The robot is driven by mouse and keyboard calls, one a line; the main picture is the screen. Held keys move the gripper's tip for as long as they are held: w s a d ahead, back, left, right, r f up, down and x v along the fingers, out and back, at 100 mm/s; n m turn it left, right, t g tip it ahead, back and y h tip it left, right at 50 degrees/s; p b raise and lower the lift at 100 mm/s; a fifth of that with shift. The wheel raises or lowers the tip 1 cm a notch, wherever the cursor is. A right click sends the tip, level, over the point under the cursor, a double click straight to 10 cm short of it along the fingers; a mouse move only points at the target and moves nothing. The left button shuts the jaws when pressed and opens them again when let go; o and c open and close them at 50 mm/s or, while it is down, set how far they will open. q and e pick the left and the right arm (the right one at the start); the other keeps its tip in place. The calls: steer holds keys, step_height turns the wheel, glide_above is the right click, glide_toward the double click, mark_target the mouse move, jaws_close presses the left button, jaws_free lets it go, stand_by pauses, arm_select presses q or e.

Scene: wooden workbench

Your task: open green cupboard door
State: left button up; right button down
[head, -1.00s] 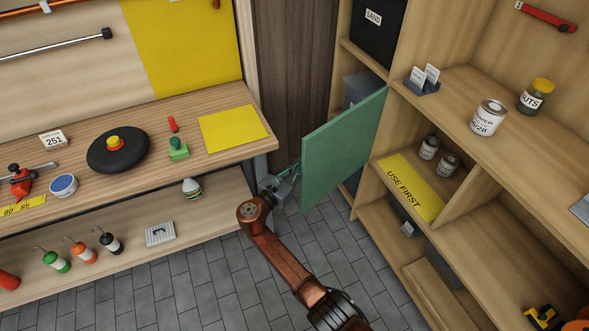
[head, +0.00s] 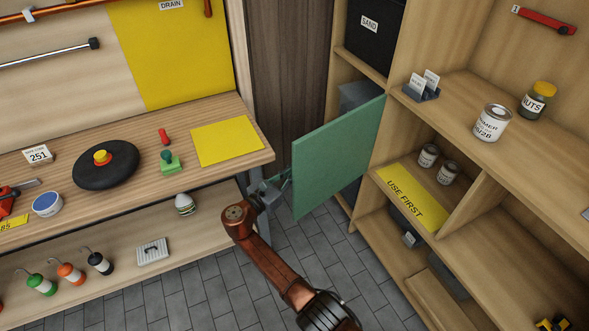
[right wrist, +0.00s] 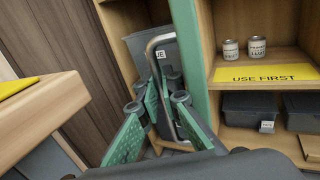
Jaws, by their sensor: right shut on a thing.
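The green cupboard door (head: 338,157) stands swung out from the right-hand shelf unit, towards the workbench. My right gripper (head: 286,180) is at the door's free left edge in the head view. In the right wrist view its green fingers (right wrist: 160,92) are shut on the grey metal bar handle (right wrist: 158,42). The door shows there edge-on as a green strip (right wrist: 187,45). In the head view the handle is too small to make out between the fingers. My left gripper is in neither view.
The workbench (head: 232,170) is close left of my right gripper. The shelf unit (head: 452,228) holds cans, a yellow "USE FIRST" mat (head: 411,197) and dark bins (right wrist: 250,107). A grey bin (right wrist: 152,48) stands behind the door. Tiled floor (head: 330,250) lies free below.

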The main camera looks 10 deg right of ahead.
steer(key=c, duration=2.4)
jaws_free()
steer(key=shift+w+d+r, duration=0.1)
steer(key=shift+w+r, duration=0.15)
steer(key=shift+r, duration=0.05)
steer(key=v, duration=1.2)
steer(key=shift+s+a+f, duration=0.2)
steer(key=shift+s+f, duration=0.05)
steer(key=shift+f, duration=0.05)
steer(key=shift+c, duration=0.4)
